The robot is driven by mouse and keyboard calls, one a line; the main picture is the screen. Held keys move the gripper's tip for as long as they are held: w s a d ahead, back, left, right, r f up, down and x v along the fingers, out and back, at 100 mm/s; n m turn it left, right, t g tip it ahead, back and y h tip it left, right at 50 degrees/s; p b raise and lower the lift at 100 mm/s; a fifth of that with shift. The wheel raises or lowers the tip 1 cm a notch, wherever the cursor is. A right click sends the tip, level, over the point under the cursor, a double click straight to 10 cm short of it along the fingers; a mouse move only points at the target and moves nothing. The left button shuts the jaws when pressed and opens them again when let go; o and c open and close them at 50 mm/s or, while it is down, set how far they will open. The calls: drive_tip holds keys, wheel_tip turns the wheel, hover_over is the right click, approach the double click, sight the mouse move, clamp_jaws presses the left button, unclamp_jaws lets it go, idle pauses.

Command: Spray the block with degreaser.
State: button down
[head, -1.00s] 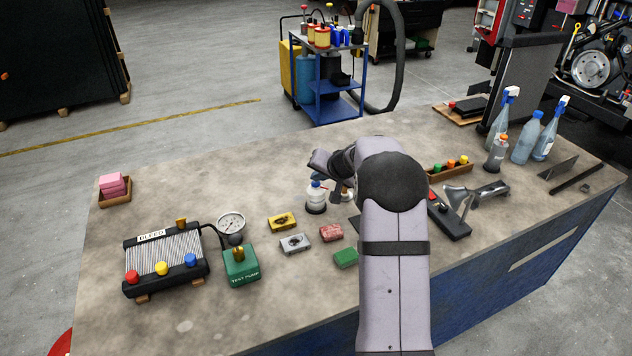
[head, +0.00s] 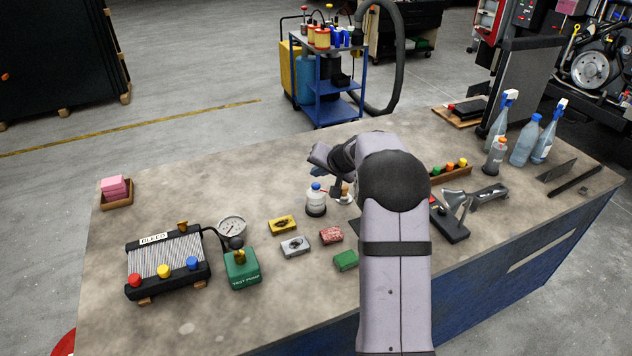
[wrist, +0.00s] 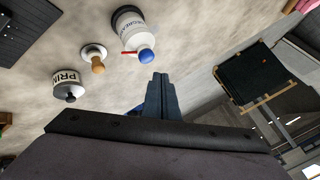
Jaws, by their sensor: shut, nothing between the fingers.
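A white spray can with a dark base, a blue cap and a red nozzle stands upright on the bench in the head view (head: 316,203). In the wrist view this can (wrist: 128,22) shows part of a label that seems to read "DEGREASE". My gripper (wrist: 160,78) is shut and empty, with its fingertips just short of the blue cap in the picture; I see no contact. Small blocks lie on the bench: yellow (head: 283,225), grey (head: 295,246), red (head: 331,235) and green (head: 346,261). I cannot tell which one the task means.
A wooden-knobbed tool (wrist: 97,62) and a can marked "PRIM" (wrist: 68,90) stand close by in the wrist view. A bleed unit (head: 166,262) and green test pump (head: 241,266) are at left. Spray bottles (head: 500,120) stand at right.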

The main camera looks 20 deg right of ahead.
drive_tip(key=shift+r+p, duration=1)
drive_tip(key=shift+r, duration=0.9)
drive_tip(key=shift+r, duration=0.1)
idle(1.1)
wheel_tip(320, 180, up, 3)
drive_tip(key=p, duration=0.3)
drive_tip(key=shift+f, duration=0.25)
drive_tip(key=b, duration=0.6)
hover_over(318, 187)
wheel_tip(318, 187, down, 8)
drive_tip(key=shift+r, duration=0.15)
drive_tip(key=shift+f+b, duration=0.35)
drive_tip(key=shift+f, duration=0.15)
